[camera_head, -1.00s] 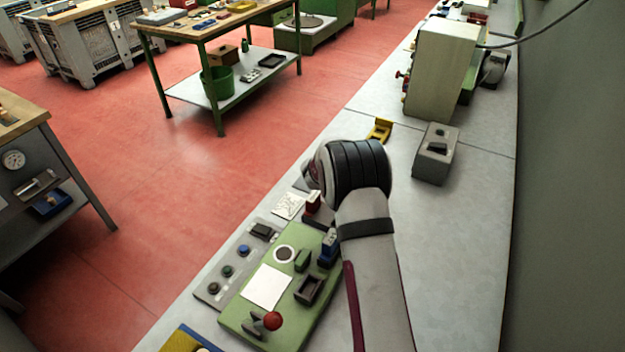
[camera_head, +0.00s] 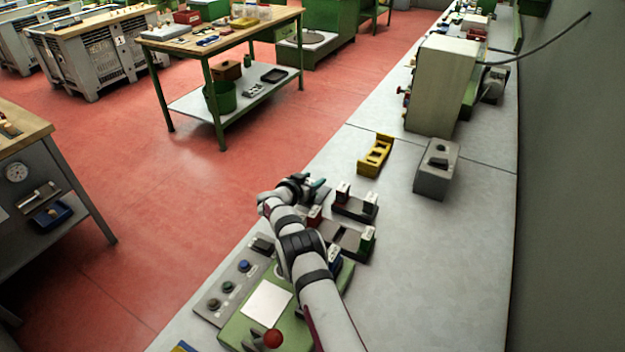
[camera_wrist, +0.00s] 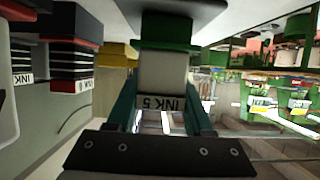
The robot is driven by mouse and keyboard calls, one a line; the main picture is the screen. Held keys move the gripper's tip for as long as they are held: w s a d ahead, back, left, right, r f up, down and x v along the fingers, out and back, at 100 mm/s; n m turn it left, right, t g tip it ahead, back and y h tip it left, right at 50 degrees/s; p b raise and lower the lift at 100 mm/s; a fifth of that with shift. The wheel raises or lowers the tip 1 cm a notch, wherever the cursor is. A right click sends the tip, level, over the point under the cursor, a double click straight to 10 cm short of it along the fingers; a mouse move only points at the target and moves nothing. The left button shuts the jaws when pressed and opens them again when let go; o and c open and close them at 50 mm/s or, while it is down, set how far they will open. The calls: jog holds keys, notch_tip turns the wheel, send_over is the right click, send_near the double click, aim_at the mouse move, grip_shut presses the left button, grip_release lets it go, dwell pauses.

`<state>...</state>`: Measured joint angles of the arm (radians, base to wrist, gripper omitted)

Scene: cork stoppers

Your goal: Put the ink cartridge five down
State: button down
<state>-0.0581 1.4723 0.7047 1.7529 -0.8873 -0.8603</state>
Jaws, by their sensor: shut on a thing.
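The ink cartridge five (camera_wrist: 165,75), pale with a green end and an upside-down "INK 5" label, is held between the teal fingers of my gripper (camera_wrist: 162,112) in the wrist view. In the head view my gripper (camera_head: 318,187) is at the bench's left edge, left of the dark cartridge racks (camera_head: 353,211). The held cartridge is mostly hidden there by my arm. In the wrist view, other cartridges (camera_wrist: 75,55), dark with red and white bands, stand to the left. I cannot tell whether the held cartridge touches anything.
A second rack (camera_head: 345,236) carries red and green cartridges. A yellow holder (camera_head: 375,156) and a grey block (camera_head: 437,170) stand farther back. A green machine plate (camera_head: 240,325) with a red knob (camera_head: 273,338) is near the front. The bench right of the racks is bare.

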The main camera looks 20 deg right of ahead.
jog(key=shift+c, duration=1.4)
grip_release()
